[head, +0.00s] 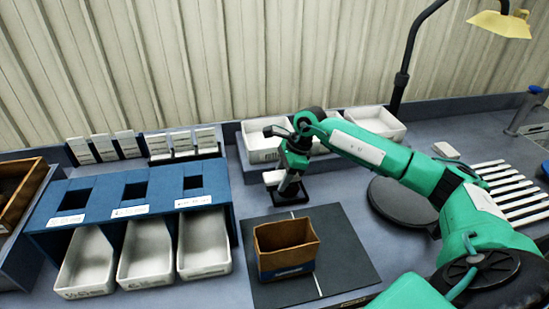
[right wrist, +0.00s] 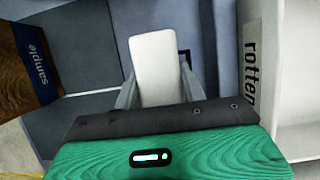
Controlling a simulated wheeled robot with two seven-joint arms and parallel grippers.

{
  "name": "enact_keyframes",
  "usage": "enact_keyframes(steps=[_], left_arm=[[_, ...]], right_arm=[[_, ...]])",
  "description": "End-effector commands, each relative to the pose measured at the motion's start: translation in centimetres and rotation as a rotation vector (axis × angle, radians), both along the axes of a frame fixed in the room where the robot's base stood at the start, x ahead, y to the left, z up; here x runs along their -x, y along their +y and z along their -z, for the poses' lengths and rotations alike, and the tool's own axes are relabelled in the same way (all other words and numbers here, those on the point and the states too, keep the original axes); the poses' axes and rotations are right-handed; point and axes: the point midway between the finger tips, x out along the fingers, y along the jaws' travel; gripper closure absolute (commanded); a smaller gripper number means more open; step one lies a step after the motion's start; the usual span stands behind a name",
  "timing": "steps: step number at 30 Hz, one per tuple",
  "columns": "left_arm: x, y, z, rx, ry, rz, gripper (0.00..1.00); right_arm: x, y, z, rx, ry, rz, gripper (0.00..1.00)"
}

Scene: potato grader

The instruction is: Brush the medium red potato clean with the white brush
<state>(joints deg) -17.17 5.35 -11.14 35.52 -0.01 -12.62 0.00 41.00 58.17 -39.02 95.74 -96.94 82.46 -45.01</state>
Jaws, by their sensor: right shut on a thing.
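My right gripper (head: 288,182) is at the back middle of the bench, pointing down, in front of the white bins. In the right wrist view it is shut on a white, block-shaped thing (right wrist: 157,65), which looks like the white brush. A dark square holder (head: 287,196) lies right below the gripper; I cannot tell whether the brush touches it. I cannot make out the medium red potato in either view. My left gripper is not in view.
An open brown sample box (head: 287,264) stands on a dark mat (head: 345,245). A blue sorter (head: 133,190) with white trays (head: 147,251) is at left. A round dark plate (head: 402,202) and white slats (head: 507,188) are at right. A bin marked rotten (right wrist: 285,70) is close beside the gripper.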

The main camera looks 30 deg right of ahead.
Motion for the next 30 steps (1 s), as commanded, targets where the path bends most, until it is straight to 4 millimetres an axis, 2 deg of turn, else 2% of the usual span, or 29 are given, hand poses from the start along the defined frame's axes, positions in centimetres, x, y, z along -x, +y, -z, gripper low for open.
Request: enact_keyframes(steps=[1,2,11,18,24,30], left_arm=[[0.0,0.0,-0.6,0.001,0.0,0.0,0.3],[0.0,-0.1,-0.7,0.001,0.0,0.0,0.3],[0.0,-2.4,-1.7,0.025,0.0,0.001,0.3],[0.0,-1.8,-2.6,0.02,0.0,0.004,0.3],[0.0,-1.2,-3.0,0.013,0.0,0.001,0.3],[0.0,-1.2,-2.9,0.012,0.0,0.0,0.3]], right_arm=[[-0.1,-0.2,-1.6,0.001,-0.006,0.001,0.8],[0.0,-0.2,-2.2,0.001,-0.006,0.001,0.8],[0.2,-0.8,-4.7,0.001,-0.004,0.008,0.8],[0.4,-1.3,-6.8,0.001,-0.003,0.013,0.8],[0.5,-1.5,-7.9,0.001,-0.002,0.017,0.8],[0.5,-1.5,-7.9,0.001,-0.002,0.017,0.8]])
